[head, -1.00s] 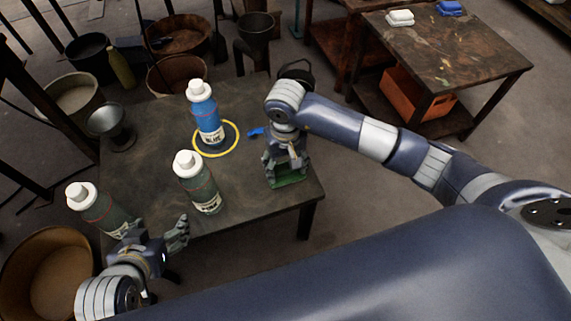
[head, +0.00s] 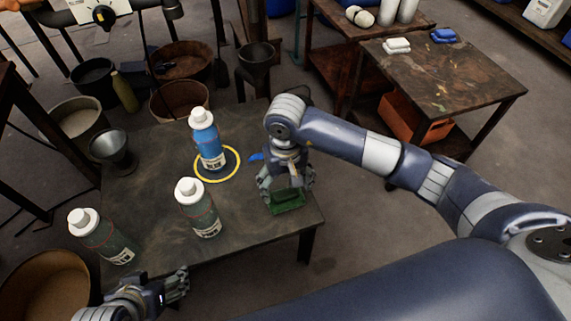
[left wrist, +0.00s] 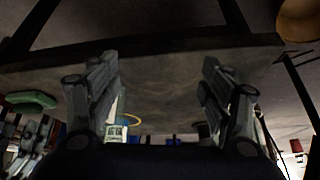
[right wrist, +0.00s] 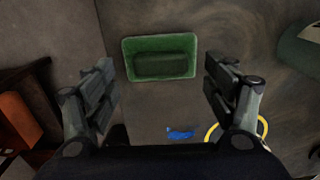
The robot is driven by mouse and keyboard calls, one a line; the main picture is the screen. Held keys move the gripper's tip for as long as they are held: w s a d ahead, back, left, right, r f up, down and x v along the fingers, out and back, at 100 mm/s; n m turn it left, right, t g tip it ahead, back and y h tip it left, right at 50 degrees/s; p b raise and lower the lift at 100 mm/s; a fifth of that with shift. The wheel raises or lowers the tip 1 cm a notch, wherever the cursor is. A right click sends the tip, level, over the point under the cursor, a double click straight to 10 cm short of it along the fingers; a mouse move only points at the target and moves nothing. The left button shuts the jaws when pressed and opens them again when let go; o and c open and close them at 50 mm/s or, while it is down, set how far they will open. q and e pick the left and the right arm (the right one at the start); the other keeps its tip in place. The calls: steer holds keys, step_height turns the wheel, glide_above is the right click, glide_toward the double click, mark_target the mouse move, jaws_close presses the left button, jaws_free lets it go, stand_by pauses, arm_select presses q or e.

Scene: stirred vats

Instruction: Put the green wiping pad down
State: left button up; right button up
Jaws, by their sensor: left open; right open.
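The green wiping pad (head: 288,201) lies on the dark table (head: 262,228) near its right front corner. It has a lighter green rim around a darker raised middle, as the right wrist view shows (right wrist: 160,57). My right gripper (head: 287,185) is open just above the pad, its fingers spread to either side and no grip on it. In the right wrist view bare tabletop shows between each finger and the pad. My left gripper (head: 172,287) is open and empty at the table's front left edge. The pad also shows at the left of the left wrist view (left wrist: 31,99).
A blue bottle (head: 208,146) stands at the yellow ring (head: 232,174); a small blue item (head: 256,156) lies beside it. Two green bottles (head: 198,209) (head: 106,237) stand nearer the front left. A metal funnel cup (head: 112,148) is at the left.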

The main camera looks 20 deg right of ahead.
mark_target(286, 193)
step_height(286, 193, up, 4)
steer(key=shift+f+p, duration=0.1)
steer(key=shift+p, duration=0.2)
arm_select(q)
steer(key=s+g, duration=0.1)
steer(key=s, duration=0.1)
steer(key=s+a+g, duration=0.1)
steer(key=s, duration=0.1)
steer(key=shift+s+a+f+y+p, duration=0.15)
steer(key=shift+s+a+y+p, duration=0.05)
steer(key=shift+s+y+p, duration=0.15)
arm_select(e)
step_height(286, 193, up, 5)
steer(key=shift+f, duration=0.15)
